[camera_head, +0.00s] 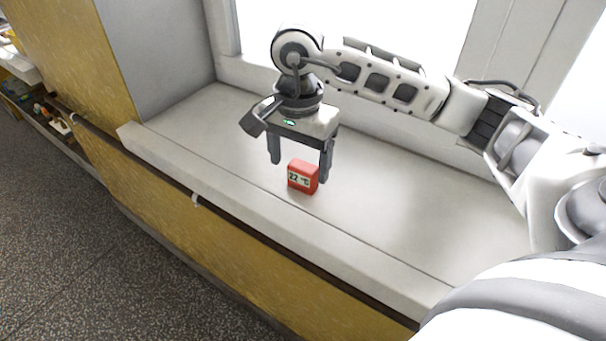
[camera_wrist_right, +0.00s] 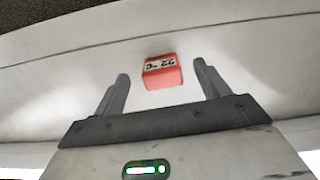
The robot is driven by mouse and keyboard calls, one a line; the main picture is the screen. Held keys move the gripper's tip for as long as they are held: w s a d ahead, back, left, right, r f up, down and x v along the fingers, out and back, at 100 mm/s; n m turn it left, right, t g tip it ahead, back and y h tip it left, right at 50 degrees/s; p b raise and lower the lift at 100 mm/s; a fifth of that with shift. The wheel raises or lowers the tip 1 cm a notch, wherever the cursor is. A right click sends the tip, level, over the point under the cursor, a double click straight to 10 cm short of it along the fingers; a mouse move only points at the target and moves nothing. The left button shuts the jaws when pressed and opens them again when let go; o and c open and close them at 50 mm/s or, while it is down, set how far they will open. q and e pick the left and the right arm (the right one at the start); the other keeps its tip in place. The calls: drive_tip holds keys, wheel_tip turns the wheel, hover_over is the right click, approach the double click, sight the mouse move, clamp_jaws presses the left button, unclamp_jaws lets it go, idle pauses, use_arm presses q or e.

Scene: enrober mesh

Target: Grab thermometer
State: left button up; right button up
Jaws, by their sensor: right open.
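The thermometer (camera_head: 303,177) is a small red block with a white display reading 22 °C. It stands on the pale window sill (camera_head: 390,220) near the sill's front. My right gripper (camera_head: 299,170) is open above the sill, fingers pointing down, just behind the thermometer in the head view. In the right wrist view the thermometer (camera_wrist_right: 161,72) lies beyond and between the two open fingertips (camera_wrist_right: 161,78), apart from both. Nothing is held. My left gripper is not in view.
The window wall (camera_head: 250,76) rises behind the sill, and a grey side wall (camera_head: 160,50) closes its left end. The sill's front edge (camera_head: 240,222) drops to a yellow panel (camera_head: 230,260). The sill around the thermometer is clear. A shelf with small items (camera_head: 45,110) is at far left.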

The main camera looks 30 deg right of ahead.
sight(299, 170)
drive_tip(key=shift+f+p, duration=0.35)
drive_tip(key=shift+f, duration=2.05)
drive_tip(key=c, duration=1.1)
drive_tip(key=shift+o, duration=0.2)
drive_tip(key=shift+r, duration=0.1)
